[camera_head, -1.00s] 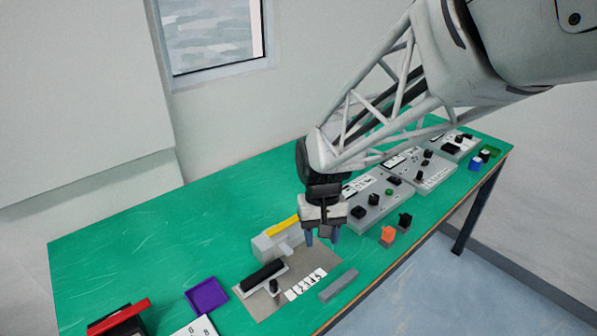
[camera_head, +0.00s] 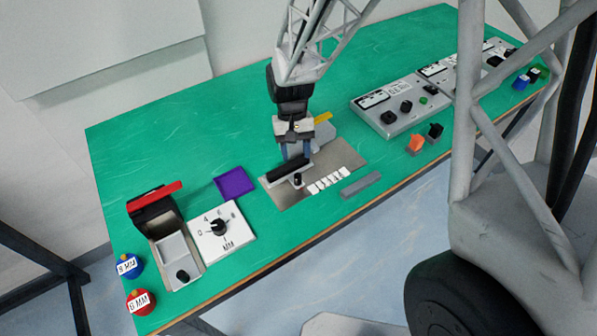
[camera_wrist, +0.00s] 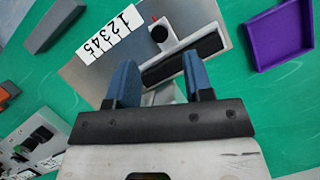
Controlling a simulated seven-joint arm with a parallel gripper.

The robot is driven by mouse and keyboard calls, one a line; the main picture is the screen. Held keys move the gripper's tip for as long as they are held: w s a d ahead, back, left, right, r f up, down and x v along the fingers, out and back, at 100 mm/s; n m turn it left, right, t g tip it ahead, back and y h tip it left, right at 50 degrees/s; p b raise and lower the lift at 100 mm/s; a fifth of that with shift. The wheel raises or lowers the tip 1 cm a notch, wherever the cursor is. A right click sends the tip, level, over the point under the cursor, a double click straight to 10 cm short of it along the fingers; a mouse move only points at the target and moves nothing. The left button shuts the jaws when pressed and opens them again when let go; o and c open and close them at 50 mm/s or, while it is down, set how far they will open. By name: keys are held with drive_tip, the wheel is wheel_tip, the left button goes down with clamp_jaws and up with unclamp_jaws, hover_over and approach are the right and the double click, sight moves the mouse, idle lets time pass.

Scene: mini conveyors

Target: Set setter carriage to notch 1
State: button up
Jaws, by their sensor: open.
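The setter carriage (camera_head: 289,170) is a pale slider with a long black bar and a black knob. It sits at the left end of a metal plate (camera_head: 290,194). In the wrist view the carriage (camera_wrist: 205,52) lies beyond my fingers, its knob (camera_wrist: 160,33) near the "1" end of the number strip (camera_wrist: 109,34), which reads 1 to 5. I cannot tell exactly which notch it is in. My gripper (camera_head: 295,152) is open, pointing down at the black bar's back side. In the wrist view its blue fingers (camera_wrist: 160,82) are apart; contact with the bar is unclear.
A grey block with a yellow strip (camera_head: 323,118) stands behind the plate. A grey bar (camera_head: 361,185) lies at its front right, a purple tray (camera_head: 233,183) to its left. A dial board (camera_head: 221,233) and an open box (camera_head: 175,248) are farther left. Control panels (camera_head: 398,105) stand right.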

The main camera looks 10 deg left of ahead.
sight(297, 175)
drive_tip(key=shift+f, duration=0.1)
drive_tip(key=shift+x, duration=3.8)
clamp_jaws()
